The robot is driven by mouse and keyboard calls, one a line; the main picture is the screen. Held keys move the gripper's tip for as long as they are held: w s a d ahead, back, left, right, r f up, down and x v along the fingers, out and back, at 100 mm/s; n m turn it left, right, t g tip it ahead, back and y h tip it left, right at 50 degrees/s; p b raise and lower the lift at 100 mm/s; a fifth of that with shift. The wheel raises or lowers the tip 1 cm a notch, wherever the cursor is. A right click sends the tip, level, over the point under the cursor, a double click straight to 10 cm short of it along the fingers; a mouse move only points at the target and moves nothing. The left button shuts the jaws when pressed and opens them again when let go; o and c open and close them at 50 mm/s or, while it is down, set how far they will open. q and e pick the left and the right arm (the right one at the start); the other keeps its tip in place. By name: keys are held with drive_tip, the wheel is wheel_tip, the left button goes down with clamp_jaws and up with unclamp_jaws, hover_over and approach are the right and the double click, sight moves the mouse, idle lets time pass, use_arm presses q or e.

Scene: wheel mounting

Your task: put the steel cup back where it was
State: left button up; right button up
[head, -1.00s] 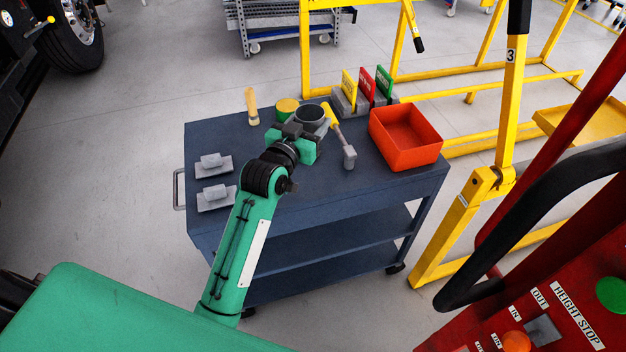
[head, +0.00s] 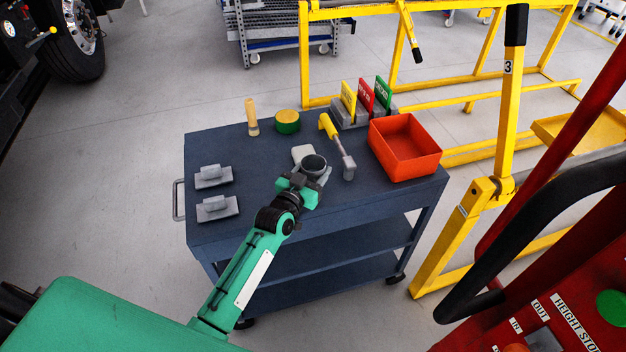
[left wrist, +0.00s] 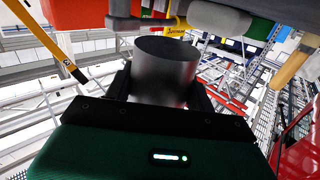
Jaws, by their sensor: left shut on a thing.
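The steel cup (head: 314,164), a dark grey open cylinder, is held by my left gripper (head: 303,181) over the front middle of the blue cart top (head: 262,192). In the left wrist view the cup (left wrist: 165,68) stands between the two dark fingers of the left gripper (left wrist: 163,88), which are shut on it. The cup is roughly upright, its mouth up in the head view. Whether its base touches the cart top cannot be told. A pale grey rounded piece (head: 301,152) lies just behind the cup, partly hidden by it. My right gripper is not in view.
A yellow-handled hammer (head: 337,146) lies just right of the cup, near a red bin (head: 405,148). Behind are a green-yellow tin (head: 287,121), a wooden-handled tool (head: 252,117) and coloured tags (head: 366,95). Two grey blocks (head: 214,176) (head: 217,208) sit left. The front left top is clear.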

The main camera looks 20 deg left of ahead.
sight(313, 181)
use_arm(q)
wheel_tip(313, 181, down, 3)
drive_tip(key=shift+f, duration=0.45)
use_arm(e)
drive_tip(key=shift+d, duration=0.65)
use_arm(q)
drive_tip(key=shift+f, duration=0.15)
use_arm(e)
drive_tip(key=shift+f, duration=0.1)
